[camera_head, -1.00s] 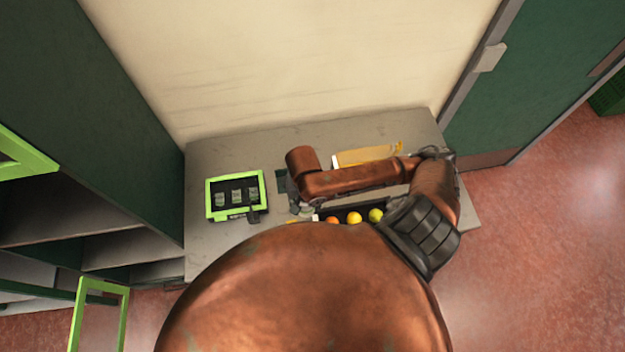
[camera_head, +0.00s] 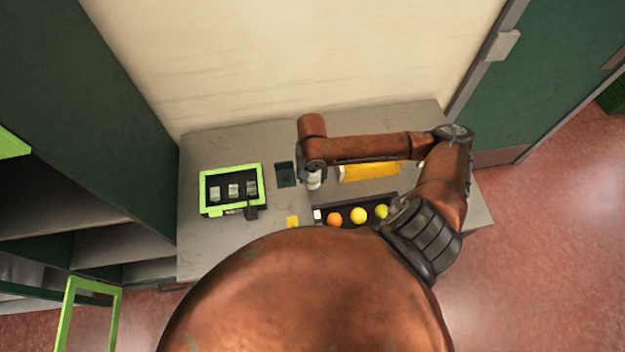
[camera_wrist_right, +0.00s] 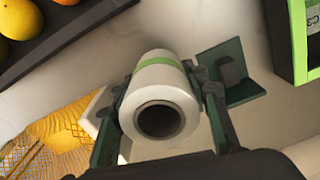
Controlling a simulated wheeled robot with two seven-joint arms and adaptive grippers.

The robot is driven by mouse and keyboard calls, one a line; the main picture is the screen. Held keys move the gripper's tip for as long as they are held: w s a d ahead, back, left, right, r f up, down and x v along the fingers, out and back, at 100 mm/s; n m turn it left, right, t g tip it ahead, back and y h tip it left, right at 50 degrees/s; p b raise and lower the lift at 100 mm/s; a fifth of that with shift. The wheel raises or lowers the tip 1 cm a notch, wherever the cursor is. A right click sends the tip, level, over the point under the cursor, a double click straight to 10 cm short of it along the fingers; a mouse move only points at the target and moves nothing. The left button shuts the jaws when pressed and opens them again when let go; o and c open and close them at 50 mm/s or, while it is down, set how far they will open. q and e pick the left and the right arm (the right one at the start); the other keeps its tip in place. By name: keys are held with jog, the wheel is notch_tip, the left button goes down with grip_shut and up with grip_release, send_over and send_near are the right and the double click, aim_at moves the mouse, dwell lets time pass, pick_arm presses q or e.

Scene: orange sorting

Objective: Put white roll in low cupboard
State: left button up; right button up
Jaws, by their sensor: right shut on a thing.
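The white roll (camera_wrist_right: 160,98), with a green band and a dark hollow core, is between the fingers of my right gripper (camera_wrist_right: 160,110) in the right wrist view. The gripper is shut on it. In the head view the roll (camera_head: 314,180) shows small and white below my right gripper (camera_head: 312,172), over the middle of the grey table. Open shelving that may be the low cupboard (camera_head: 110,246) stands at the left, beside the table. Its inside is only partly seen. My left gripper is not in view.
A wall stands behind. A green frame (camera_head: 65,318) is at lower left.

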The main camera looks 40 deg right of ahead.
jog(key=f, duration=0.4)
jog(key=shift+w+d, duration=0.25)
jog(key=shift+d, duration=0.05)
jog(key=shift+r, duration=0.1)
jog(key=o, duration=1.2)
